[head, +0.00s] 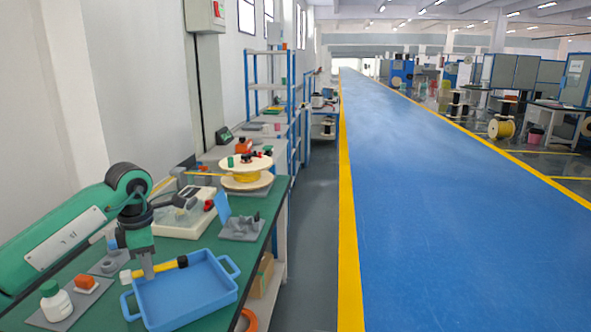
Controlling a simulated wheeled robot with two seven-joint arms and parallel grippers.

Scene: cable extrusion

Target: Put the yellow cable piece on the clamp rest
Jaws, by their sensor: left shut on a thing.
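A grey stepped fixture (241,229), possibly the clamp rest, sits empty beyond the tray to the right. My right gripper is not in view.
The blue tray (205,299) looks empty on the green bench (268,215). A white bottle (55,301) and an orange part (85,282) stand on a grey plate at left. A pale machine (185,216) and a spool with yellow cable (246,173) stand farther back.

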